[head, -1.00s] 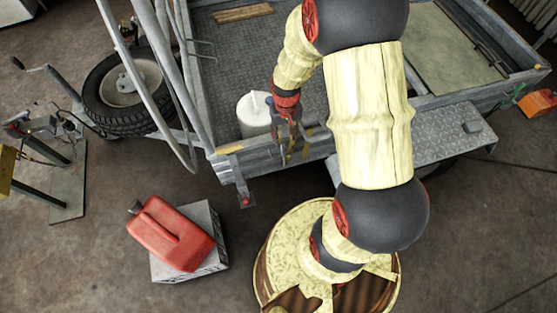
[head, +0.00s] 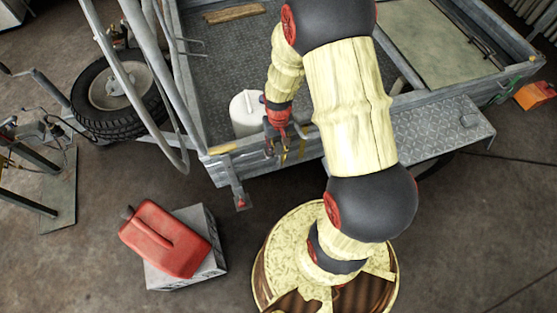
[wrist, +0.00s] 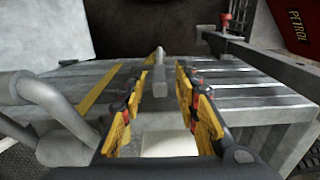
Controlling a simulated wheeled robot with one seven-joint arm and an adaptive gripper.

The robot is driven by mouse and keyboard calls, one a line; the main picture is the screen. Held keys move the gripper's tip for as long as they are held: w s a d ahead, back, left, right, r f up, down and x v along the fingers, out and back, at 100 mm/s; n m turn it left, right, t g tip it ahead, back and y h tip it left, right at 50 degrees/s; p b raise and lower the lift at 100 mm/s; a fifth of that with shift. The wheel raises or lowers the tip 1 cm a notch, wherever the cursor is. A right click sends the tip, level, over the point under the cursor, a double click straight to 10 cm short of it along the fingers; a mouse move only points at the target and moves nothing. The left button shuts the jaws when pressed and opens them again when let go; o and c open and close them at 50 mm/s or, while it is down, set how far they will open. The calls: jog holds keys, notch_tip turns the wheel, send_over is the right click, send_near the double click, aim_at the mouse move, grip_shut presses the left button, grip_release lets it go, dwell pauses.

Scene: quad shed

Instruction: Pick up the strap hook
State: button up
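My gripper (wrist: 160,80) is open in the wrist view, with a yellow-padded finger on each side. A small grey metal piece, which looks like the strap hook (wrist: 159,73), stands at the trailer's front rail. It appears between the fingertips, with a gap to each finger; I cannot tell its exact depth. In the head view my gripper (head: 284,152) points down over the front rail, and the hook cannot be made out there. A yellow strip (wrist: 98,95) lies across the rail, left of the fingers.
The trailer (head: 222,88) has raised walls and tubular bars (head: 125,70) at left. A white container (head: 245,108) stands inside, close behind my gripper. A red petrol can (head: 165,240) rests on a grey block (head: 205,262). A spare wheel (head: 118,95) is at left.

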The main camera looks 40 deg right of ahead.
grip_shut()
dwell(0.5)
